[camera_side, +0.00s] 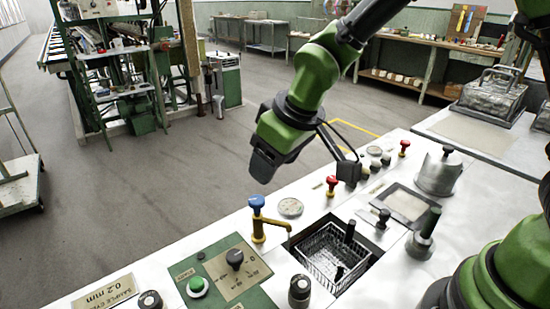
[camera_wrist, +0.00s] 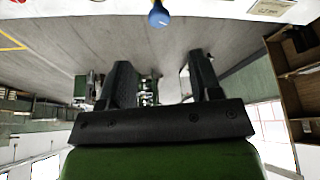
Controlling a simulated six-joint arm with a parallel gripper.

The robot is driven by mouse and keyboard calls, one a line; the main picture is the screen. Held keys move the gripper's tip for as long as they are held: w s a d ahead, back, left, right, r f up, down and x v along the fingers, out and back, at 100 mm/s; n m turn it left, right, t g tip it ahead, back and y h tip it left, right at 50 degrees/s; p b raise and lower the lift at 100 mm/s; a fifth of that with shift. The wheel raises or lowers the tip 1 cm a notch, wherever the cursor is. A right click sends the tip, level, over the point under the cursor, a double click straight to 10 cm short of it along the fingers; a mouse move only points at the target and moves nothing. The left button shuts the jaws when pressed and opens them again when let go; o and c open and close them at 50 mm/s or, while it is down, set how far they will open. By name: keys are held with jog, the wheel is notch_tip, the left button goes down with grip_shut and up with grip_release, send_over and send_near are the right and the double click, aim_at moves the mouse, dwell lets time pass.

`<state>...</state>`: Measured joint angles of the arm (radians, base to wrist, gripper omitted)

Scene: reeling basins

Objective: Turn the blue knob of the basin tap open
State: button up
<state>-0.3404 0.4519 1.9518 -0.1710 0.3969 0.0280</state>
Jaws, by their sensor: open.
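The blue knob (camera_side: 256,202) sits on top of a yellow tap (camera_side: 262,229) at the back edge of the white counter, beside a sunken basin (camera_side: 325,255) with a wire basket in it. The blue knob also shows at the top of the wrist view (camera_wrist: 159,16). My gripper (camera_side: 262,168) is above and just behind the knob in the side view, apart from it. In the wrist view its two dark fingers (camera_wrist: 163,85) stand spread with nothing between them. The side view does not show the gap between the fingers clearly.
Red-topped taps (camera_side: 331,184) and a round gauge (camera_side: 290,207) stand along the counter's back edge. A green panel (camera_side: 222,272) with a black dial and green button lies left of the basin. Black-handled posts (camera_side: 426,232) stand at right. Air around the knob is free.

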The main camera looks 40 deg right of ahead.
jog(key=m+g+y, duration=0.3)
jog(key=m+g, duration=0.3)
jog(key=m, duration=1.2)
send_near(257, 199)
jog(key=x, duration=0.9)
jog(key=c, duration=0.9)
